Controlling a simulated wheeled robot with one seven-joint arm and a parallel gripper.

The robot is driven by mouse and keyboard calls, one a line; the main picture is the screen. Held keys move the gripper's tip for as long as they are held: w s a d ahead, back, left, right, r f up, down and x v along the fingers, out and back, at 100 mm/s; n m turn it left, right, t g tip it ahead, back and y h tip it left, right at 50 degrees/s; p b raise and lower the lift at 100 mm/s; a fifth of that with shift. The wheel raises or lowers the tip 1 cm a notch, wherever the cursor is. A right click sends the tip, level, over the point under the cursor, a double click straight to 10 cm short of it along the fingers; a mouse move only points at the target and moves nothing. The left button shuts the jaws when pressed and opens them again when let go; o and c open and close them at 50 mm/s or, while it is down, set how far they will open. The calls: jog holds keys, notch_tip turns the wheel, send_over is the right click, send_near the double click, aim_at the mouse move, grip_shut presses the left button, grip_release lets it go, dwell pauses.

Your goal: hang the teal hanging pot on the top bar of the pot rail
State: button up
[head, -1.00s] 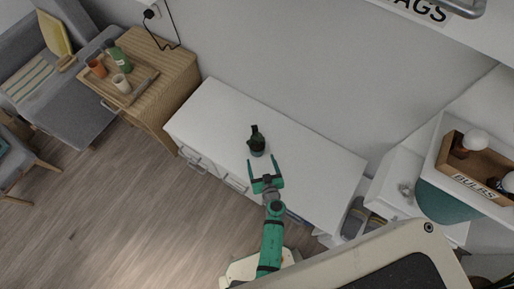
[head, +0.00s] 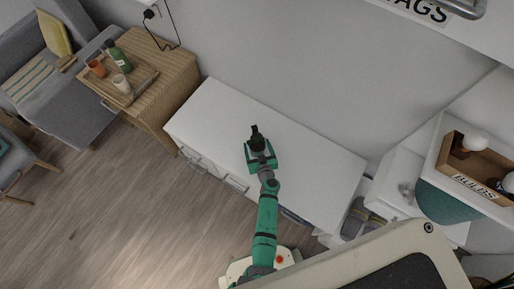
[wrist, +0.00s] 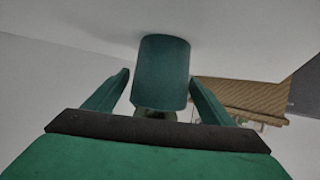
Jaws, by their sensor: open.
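The teal hanging pot (head: 256,138) stands on the white desk top in the head view, where it looks dark green. In the wrist view the pot (wrist: 162,70) is a plain teal cylinder, with a darker part below it partly hidden by my gripper. My gripper (head: 260,146) is open at the pot, with one finger on each side. In the wrist view its fingers (wrist: 160,78) flank the pot with visible gaps. I cannot identify the pot rail in either view.
The white desk (head: 215,105) is otherwise clear on top, with the wall behind it. A wooden cabinet (head: 170,70) with a tray of cups and a bottle stands left. White shelving with a bulbs box (head: 475,185) stands right.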

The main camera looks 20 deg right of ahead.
jog(key=shift+w+f, duration=0.1)
jog(key=shift+w, duration=0.05)
jog(key=c, duration=1.4)
jog(key=shift+c, duration=0.6)
